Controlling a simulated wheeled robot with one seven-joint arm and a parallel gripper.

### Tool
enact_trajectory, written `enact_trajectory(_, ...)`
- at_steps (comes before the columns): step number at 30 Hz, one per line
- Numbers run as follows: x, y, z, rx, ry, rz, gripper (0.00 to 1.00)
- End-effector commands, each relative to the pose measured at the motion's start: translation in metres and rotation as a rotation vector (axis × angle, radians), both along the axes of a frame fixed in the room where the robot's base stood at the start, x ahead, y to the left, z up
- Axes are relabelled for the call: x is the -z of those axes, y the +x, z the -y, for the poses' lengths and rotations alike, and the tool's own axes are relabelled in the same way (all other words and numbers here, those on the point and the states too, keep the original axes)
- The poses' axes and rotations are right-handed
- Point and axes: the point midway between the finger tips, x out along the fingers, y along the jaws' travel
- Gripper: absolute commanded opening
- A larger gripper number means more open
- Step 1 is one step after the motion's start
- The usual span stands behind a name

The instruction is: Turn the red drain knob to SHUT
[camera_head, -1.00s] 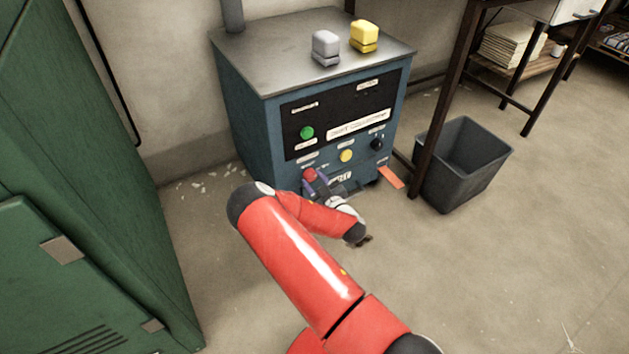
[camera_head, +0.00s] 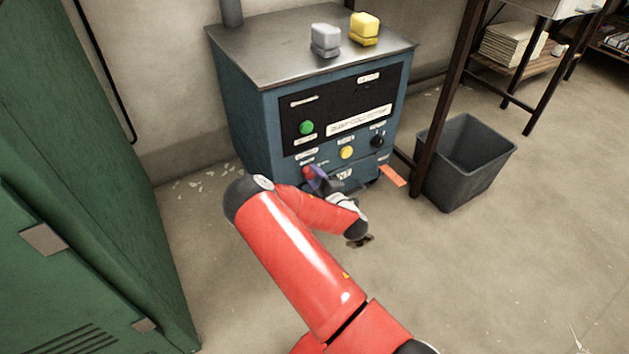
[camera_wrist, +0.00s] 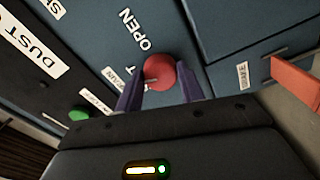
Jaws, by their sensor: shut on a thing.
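The red drain knob (camera_head: 309,173) is low on the front of the blue dust collector cabinet (camera_head: 245,125). In the wrist view the round red knob (camera_wrist: 160,72) sits between the purple fingertips of my gripper (camera_wrist: 158,88), which is shut on it. A small pale pointer mark shows on the knob's lower left part. The label OPEN is beside the knob; a SHUT label cannot be made out. In the head view my gripper (camera_head: 318,180) reaches the knob from the front and right, and it partly covers the knob.
A green button (camera_head: 306,128), a yellow button (camera_head: 347,152) and a black knob (camera_head: 377,141) are on the same front. An orange tag (camera_head: 393,176) sticks out at the lower right. A grey bin (camera_head: 463,165) stands right; a green locker (camera_head: 70,200) stands left.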

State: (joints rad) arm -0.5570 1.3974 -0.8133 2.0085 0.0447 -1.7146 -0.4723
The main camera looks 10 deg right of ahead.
Motion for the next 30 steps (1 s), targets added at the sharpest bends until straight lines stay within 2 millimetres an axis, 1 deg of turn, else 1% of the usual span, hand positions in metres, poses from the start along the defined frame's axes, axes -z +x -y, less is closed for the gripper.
enact_trajectory(6, 0.0013, -0.0002, -0.0008, -0.002, -0.148, 0.048, 0.15)
enact_trajectory(12, 0.0009, -0.0003, -0.0007, -0.002, -0.236, 0.075, 0.15)
enact_trajectory(19, 0.0004, -0.0005, -0.0005, -0.001, -0.286, 0.091, 0.15)
enact_trajectory(30, 0.0003, -0.0005, -0.0004, -0.002, -0.296, 0.093, 0.15)
